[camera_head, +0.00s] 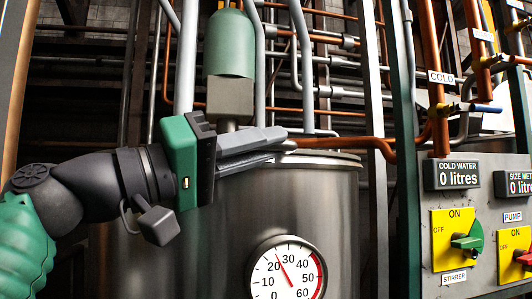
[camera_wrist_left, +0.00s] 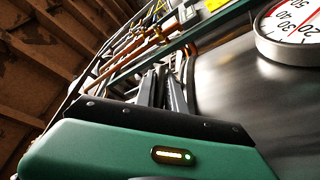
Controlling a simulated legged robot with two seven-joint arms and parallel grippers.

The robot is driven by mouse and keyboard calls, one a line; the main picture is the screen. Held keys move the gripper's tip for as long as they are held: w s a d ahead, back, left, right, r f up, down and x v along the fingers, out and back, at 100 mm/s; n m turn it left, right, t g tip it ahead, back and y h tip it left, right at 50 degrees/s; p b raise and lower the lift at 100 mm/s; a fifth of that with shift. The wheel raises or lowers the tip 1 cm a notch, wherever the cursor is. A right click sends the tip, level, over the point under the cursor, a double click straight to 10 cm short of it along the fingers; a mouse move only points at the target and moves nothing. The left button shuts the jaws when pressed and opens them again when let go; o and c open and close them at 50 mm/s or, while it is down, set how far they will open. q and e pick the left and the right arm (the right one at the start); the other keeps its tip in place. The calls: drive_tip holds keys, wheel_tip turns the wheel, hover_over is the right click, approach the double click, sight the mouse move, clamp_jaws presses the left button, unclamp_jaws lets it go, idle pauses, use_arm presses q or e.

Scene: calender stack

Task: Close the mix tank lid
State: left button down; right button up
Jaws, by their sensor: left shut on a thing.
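The steel mix tank (camera_head: 300,205) stands in the middle of the head view, and its curved wall also shows in the wrist view (camera_wrist_left: 250,95). Its lid (camera_head: 330,157) shows as a thin metal edge along the right of the tank top, lying nearly flat; whether it touches the rim all round I cannot tell. My left gripper (camera_head: 278,142) reaches in from the left over the tank top, its fingers shut on what seems to be the lid's handle (camera_head: 290,146). The fingers hide most of the handle and the lid's left part. In the wrist view the fingers (camera_wrist_left: 165,88) are close together.
A round gauge (camera_head: 287,272) sits on the tank front. A green and grey stirrer motor (camera_head: 230,60) stands behind my gripper. Copper pipes (camera_head: 350,142) run behind the lid. A control panel (camera_head: 470,225) with yellow switches stands at the right.

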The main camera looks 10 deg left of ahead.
use_arm(q)
drive_tip(key=shift+w+f, duration=0.1)
drive_tip(key=shift+f, duration=0.3)
drive_tip(key=c, duration=1.8)
unclamp_jaws()
drive_tip(key=o, duration=0.4)
drive_tip(key=shift+w+a, duration=0.1)
drive_tip(key=shift+a, duration=0.05)
drive_tip(key=shift+r, duration=0.1)
